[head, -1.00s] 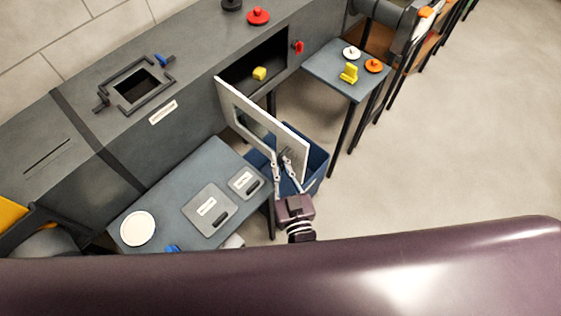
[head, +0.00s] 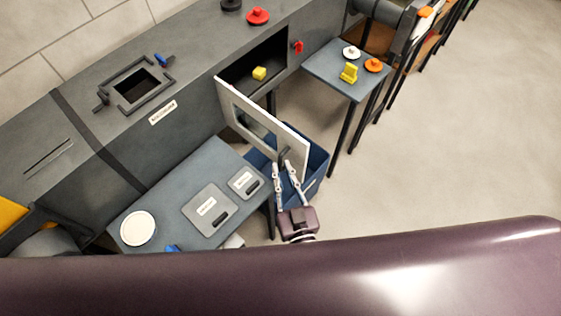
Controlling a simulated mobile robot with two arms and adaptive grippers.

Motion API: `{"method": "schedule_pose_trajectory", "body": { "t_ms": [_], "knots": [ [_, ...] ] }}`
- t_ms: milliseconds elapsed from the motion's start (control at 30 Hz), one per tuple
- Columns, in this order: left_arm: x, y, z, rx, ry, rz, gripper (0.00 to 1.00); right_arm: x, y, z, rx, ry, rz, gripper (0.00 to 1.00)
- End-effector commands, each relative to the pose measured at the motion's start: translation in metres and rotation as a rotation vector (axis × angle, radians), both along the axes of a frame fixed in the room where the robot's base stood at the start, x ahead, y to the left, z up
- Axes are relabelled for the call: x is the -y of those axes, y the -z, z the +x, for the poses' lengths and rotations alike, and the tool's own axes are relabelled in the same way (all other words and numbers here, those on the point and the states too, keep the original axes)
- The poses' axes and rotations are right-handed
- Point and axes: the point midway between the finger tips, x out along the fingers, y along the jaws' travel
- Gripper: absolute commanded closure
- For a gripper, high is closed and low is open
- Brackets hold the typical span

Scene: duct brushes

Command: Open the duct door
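A dark handle (head: 284,155) shows near the door's outer lower edge. My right gripper (head: 281,166) is just below the handle, its two fingers apart with nothing seen between them. It looks clear of the handle, though contact is hard to judge. My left gripper is not in view.
A blue bin (head: 314,170) is under the door. A table (head: 180,183) holds flat panels and a white disc. A small table (head: 332,72) stands right; floor beyond is clear.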

Motion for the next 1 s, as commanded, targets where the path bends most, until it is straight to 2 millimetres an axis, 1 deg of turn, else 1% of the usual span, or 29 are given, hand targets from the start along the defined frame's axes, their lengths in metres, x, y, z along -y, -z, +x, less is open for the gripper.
{"method": "schedule_pose_trajectory", "body": {
  "t_ms": [33, 200, 300, 400, 500, 600, 1000],
  "knots": [
    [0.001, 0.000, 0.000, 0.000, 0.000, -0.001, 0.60, 0.002, 0.002, -0.013, -0.006, -0.002, -0.002, 0.85],
    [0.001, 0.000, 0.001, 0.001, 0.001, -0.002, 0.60, 0.008, 0.001, -0.050, -0.004, -0.001, -0.003, 0.85],
    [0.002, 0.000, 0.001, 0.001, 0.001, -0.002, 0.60, 0.012, 0.001, -0.067, -0.003, -0.001, -0.004, 0.85],
    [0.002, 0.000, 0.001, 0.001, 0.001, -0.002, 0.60, 0.014, 0.001, -0.079, -0.002, 0.000, -0.003, 0.85],
    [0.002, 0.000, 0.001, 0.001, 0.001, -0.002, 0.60, 0.015, 0.000, -0.086, 0.000, 0.000, -0.003, 0.85],
    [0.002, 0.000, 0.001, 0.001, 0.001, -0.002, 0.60, 0.015, 0.000, -0.088, 0.000, 0.000, -0.003, 0.85],
    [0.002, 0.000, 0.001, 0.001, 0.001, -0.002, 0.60, 0.015, 0.000, -0.088, 0.000, 0.000, -0.003, 0.85]
  ]
}}
